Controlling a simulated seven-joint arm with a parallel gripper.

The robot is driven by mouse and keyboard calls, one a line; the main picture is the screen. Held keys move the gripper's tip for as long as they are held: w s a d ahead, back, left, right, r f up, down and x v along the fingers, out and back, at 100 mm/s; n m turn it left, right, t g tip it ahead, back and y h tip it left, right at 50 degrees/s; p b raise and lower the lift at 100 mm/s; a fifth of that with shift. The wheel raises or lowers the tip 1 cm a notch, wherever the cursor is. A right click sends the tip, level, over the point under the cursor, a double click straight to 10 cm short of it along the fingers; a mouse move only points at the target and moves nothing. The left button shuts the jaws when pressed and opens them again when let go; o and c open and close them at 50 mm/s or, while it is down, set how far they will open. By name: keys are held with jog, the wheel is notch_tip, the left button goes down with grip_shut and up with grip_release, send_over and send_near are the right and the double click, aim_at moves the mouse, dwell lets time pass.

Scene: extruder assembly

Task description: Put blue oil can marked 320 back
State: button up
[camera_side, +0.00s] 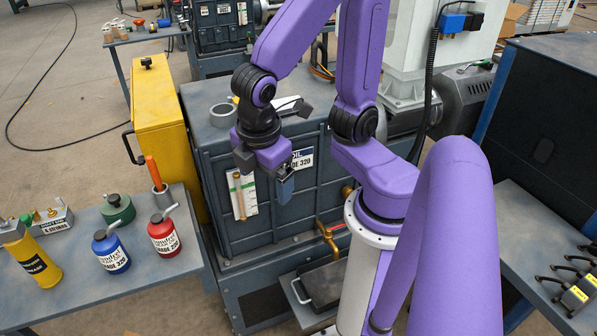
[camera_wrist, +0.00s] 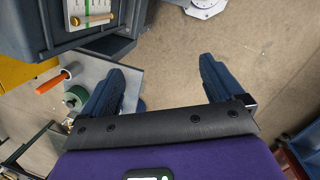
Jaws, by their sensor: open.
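The blue oil can (camera_side: 111,253), with a white label reading 320, stands upright on the grey side bench at the left in the side view. A red oil can (camera_side: 164,238) stands just right of it. My gripper (camera_side: 286,190) is in front of the grey machine housing, above and to the right of the cans, well apart from them. In the wrist view my gripper (camera_wrist: 165,82) has its two dark fingers spread wide with only floor showing between them. A small blue patch beside the left finger may be the blue can, mostly hidden.
The bench (camera_side: 176,262) also holds a green round container (camera_side: 117,209), a cup with an orange-handled tool (camera_side: 155,174) and a yellow cylinder (camera_side: 36,259). The machine housing (camera_side: 240,215) with its gauge and a yellow cabinet (camera_side: 160,125) stand behind.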

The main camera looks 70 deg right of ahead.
jog(key=s+d+m+y, duration=0.1)
jog(key=s+d+y, duration=0.1)
jog(key=s, duration=0.4)
jog(key=shift+r+g, duration=0.3)
jog(key=shift+r, duration=0.15)
